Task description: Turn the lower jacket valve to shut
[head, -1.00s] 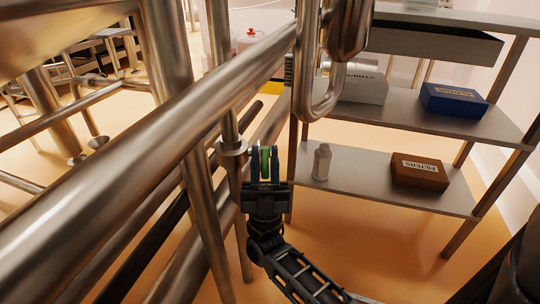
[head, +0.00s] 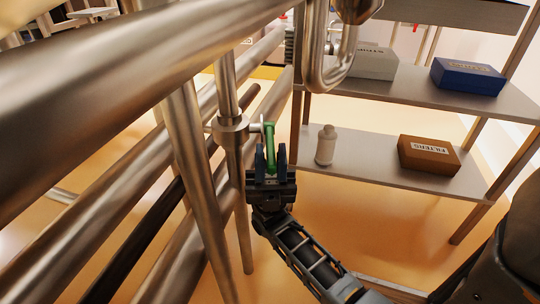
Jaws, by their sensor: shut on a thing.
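The lower jacket valve shows as a green lever handle (head: 270,137) on the right side of a metal pipe fitting (head: 231,129). The handle stands roughly upright in the picture, beside the vertical pipe. My gripper (head: 270,158) comes from below and is shut on the green handle, with one dark finger on each side of it. The handle's top sticks out above the fingertips.
Thick metal pipes (head: 110,75) cross the left side close to my gripper. A shelf rack (head: 370,165) stands at the right with a white bottle (head: 325,145), a brown filters box (head: 428,155), a blue box (head: 467,77) and a pale box (head: 372,62). Open floor lies below the rack.

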